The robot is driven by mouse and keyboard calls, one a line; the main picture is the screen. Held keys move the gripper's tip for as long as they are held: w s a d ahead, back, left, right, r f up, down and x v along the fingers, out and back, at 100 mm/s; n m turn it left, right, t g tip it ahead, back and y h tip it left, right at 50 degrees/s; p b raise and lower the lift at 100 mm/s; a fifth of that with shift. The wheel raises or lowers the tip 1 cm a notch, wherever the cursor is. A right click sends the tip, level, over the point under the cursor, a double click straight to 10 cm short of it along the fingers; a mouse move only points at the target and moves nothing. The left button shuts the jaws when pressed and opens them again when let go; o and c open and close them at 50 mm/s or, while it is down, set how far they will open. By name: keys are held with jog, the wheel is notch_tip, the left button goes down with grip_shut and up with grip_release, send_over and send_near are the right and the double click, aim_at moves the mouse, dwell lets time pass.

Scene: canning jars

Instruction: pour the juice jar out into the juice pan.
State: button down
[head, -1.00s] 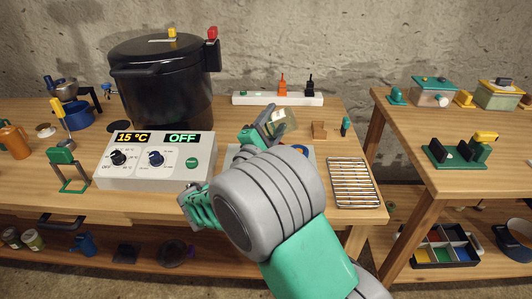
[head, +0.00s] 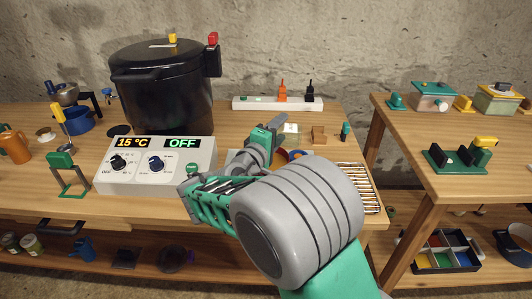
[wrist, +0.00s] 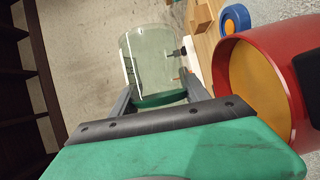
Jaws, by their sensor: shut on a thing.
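My gripper (wrist: 158,96) is shut on a clear glass jar (wrist: 150,62) with a green band at the end near the gripper. The jar looks clear, with no juice visible in it. In the wrist view it lies roughly sideways to the red pan (wrist: 304,50), beside and apart from it. The pan has an orange surface (wrist: 250,82) inside. In the head view my gripper (head: 268,142) is above the bench, with the jar (head: 291,129) just beyond it. My arm hides most of the pan there.
A black canner (head: 160,90) and a control box (head: 155,165) reading OFF stand to the left. A power strip (head: 255,103) lies behind. A wire rack (head: 360,180) is at right, partly covered by my arm. A blue roll (wrist: 234,20) and wooden block (wrist: 200,18) are near the pan.

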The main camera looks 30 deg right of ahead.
jog(key=m, duration=0.1)
jog(key=d+m+y, duration=0.1)
jog(key=f+m+y+b, duration=0.1)
jog(key=m, duration=0.1)
jog(key=shift+s+d, duration=0.2)
jog(key=shift+s, duration=0.2)
jog(key=shift+f+m+g+y, duration=0.1)
jog(key=shift+m+g+y, duration=0.2)
jog(key=shift+w+a, duration=0.1)
jog(key=shift+m+y+b, duration=0.5)
jog(key=shift+m+b, duration=0.1)
jog(key=shift+m, duration=0.3)
jog(key=m+b, duration=0.1)
jog(key=m+y+b, duration=0.2)
jog(key=b, duration=0.1)
jog(key=shift+a+f+t, duration=0.25)
jog(key=shift+f+t, duration=0.15)
jog(key=m+y+b, duration=0.1)
jog(key=m+b, duration=0.1)
jog(key=b, duration=0.1)
jog(key=shift+w+a+m+t+y, duration=0.2)
jog(key=shift+a+m+t+y, duration=0.1)
jog(key=shift+y, duration=0.1)
jog(key=shift+w+r+m+y+b, duration=0.1)
jog(key=shift+r+m+y+b, duration=0.2)
jog(key=shift+y+b, duration=0.1)
jog(key=shift+a+r, duration=0.15)
jog(key=shift+r, duration=0.05)
jog(key=shift+p, duration=0.3)
